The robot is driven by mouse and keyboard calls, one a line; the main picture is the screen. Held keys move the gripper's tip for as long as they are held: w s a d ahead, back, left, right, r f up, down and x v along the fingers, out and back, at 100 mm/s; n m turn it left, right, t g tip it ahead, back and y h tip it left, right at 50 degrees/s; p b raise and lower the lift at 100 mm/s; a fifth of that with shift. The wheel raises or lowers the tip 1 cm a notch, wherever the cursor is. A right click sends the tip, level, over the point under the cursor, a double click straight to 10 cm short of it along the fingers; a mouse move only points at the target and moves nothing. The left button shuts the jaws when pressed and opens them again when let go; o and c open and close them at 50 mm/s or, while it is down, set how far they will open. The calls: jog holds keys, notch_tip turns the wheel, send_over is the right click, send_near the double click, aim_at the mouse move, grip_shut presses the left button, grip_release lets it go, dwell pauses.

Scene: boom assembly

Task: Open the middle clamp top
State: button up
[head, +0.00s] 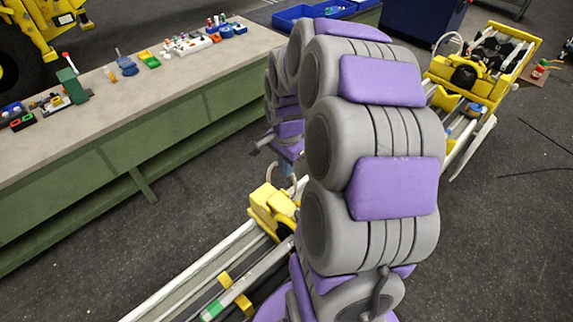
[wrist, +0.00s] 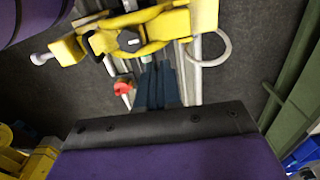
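The middle clamp (head: 272,208) is a yellow block on the pale rails of the boom, left of my arm in the head view. A thin ring handle stands up beside it. In the wrist view the yellow clamp (wrist: 150,32) lies across the rails, with a dark nut in its middle and the white ring handle (wrist: 208,48) at its right. My gripper (wrist: 157,66) points at the clamp; its dark blue fingers lie side by side and look shut. The tips end close to the clamp's near edge; contact cannot be told. My arm hides part of the boom in the head view.
A green workbench (head: 150,110) with small parts on it runs along the left. The boom's far end carries another yellow assembly (head: 470,75) at the upper right. A red part (wrist: 122,88) shows left of my fingers. The dark floor at right is mostly free.

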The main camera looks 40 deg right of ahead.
jog(key=o, duration=0.6)
jog(key=shift+d, duration=0.25)
jog(key=shift+o, duration=0.2)
notch_tip(320, 180, up, 17)
jog(key=b, duration=0.1)
jog(key=shift+r, duration=0.15)
